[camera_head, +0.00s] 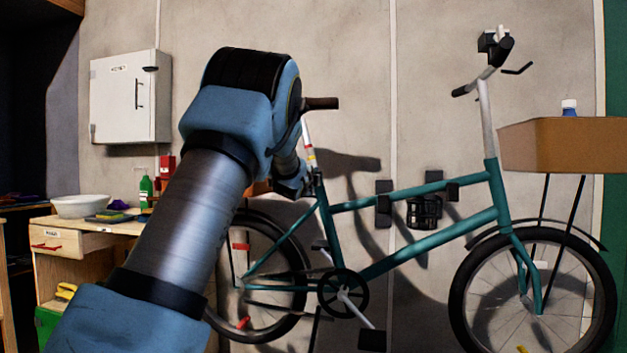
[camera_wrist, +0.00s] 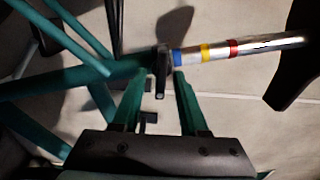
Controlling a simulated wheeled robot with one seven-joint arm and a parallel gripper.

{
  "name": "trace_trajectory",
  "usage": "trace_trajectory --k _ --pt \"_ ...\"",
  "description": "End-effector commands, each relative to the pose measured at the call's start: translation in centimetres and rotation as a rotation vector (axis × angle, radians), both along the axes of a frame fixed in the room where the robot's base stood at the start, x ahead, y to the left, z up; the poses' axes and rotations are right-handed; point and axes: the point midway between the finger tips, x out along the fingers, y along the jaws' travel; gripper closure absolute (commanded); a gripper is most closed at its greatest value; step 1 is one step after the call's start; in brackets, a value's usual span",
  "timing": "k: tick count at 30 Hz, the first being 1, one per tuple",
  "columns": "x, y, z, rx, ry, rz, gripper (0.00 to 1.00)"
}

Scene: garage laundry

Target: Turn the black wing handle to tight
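The black wing handle (camera_wrist: 160,78) is on the clamp where the bicycle's teal frame meets the silver seat post (camera_wrist: 262,46). In the wrist view it points down the picture, toward my gripper. My gripper (camera_wrist: 159,84) is open, one finger on each side of the handle in the picture. Gaps show on both sides, and I cannot tell how deep the handle sits between the fingers. In the head view my gripper (camera_head: 293,186) is beside the seat clamp (camera_head: 317,178), partly hidden by my arm. No tight mark is readable.
The teal bicycle (camera_head: 425,241) stands along the wall, its saddle (camera_head: 322,103) above the clamp. The seat post carries blue, yellow and red bands. A cardboard-coloured box (camera_head: 565,146) is over the front wheel. A bench with a white bowl (camera_head: 82,206) stands at left.

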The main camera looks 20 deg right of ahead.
Motion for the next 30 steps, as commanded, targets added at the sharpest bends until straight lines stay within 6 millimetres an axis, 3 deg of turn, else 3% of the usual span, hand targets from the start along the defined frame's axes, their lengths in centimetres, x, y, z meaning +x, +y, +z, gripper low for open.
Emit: trace_trajectory --k 11,24,30 --pt "-0.7 0.3 0.1 -0.002 -0.001 -0.001 0.55" --pt "-7.6 4.1 0.0 -0.003 -0.001 -0.001 0.55" --pt "-9.3 5.0 0.0 -0.001 0.0 -0.001 0.55"
